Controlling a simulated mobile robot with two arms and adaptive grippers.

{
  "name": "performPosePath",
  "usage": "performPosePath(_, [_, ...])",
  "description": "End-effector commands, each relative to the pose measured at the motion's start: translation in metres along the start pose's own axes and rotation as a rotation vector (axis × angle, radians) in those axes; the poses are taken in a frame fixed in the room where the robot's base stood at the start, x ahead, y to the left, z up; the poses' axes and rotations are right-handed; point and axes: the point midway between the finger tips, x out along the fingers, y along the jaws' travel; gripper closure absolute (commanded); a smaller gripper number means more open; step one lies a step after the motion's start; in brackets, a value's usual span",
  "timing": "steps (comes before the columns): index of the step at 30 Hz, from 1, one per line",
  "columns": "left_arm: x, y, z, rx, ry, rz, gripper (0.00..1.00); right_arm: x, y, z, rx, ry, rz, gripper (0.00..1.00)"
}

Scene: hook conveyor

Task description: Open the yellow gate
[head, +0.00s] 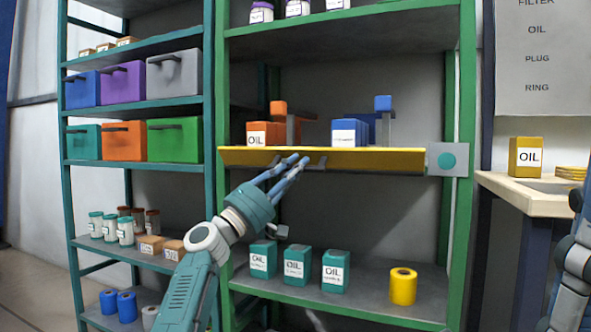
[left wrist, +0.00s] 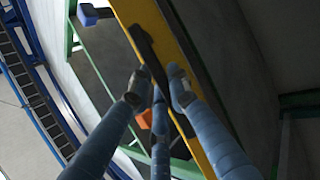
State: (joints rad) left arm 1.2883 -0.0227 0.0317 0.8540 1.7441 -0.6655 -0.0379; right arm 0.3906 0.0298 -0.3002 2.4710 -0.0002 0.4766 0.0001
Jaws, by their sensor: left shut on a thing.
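The yellow gate (head: 375,161) is a long bar across the front of the middle shelf of the green rack. It also shows in the left wrist view (left wrist: 168,42) as a slanting yellow strip. A dark handle (left wrist: 146,48) runs along its face. My left gripper (head: 298,161) reaches up to the gate from below and in front. In the left wrist view its fingers (left wrist: 158,88) are closed around the handle. The gate's right end meets a grey plate with a teal disc (head: 447,161). My right gripper is not in view; only part of my right arm shows at the right edge.
Orange oil boxes (head: 258,135) and blue boxes (head: 345,132) stand behind the gate. Teal oil boxes (head: 298,266) and a yellow roll (head: 403,287) stand on the shelf below. A workbench (head: 530,199) with a yellow oil box is at right.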

Motion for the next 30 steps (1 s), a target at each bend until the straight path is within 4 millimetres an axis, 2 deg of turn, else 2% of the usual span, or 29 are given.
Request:
performPosePath(2, [0.0, 0.0, 0.0, 0.002, 0.0, -0.001, 1.0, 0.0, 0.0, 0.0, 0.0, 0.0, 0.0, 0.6])
performPosePath(3, [0.0, 0.0, 0.0, 0.002, 0.0, -0.001, 0.77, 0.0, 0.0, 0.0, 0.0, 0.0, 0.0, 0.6])
performPosePath(4, [0.0, 0.0, 0.0, 0.001, 0.001, -0.001, 0.73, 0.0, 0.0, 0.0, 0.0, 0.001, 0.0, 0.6])
performPosePath(13, [-0.001, 0.0, 0.0, 0.001, 0.001, -0.001, 0.73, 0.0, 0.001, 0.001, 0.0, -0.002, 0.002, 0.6])
performPosePath(17, [-0.009, -0.001, -0.001, 0.002, 0.002, -0.001, 0.73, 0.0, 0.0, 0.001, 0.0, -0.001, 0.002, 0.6])
performPosePath(20, [-0.023, -0.001, -0.001, 0.003, 0.002, -0.001, 0.73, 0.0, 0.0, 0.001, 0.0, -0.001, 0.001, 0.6])
performPosePath(30, [-0.092, -0.001, -0.001, 0.002, 0.003, -0.002, 0.73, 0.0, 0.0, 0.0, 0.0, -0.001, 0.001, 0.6])
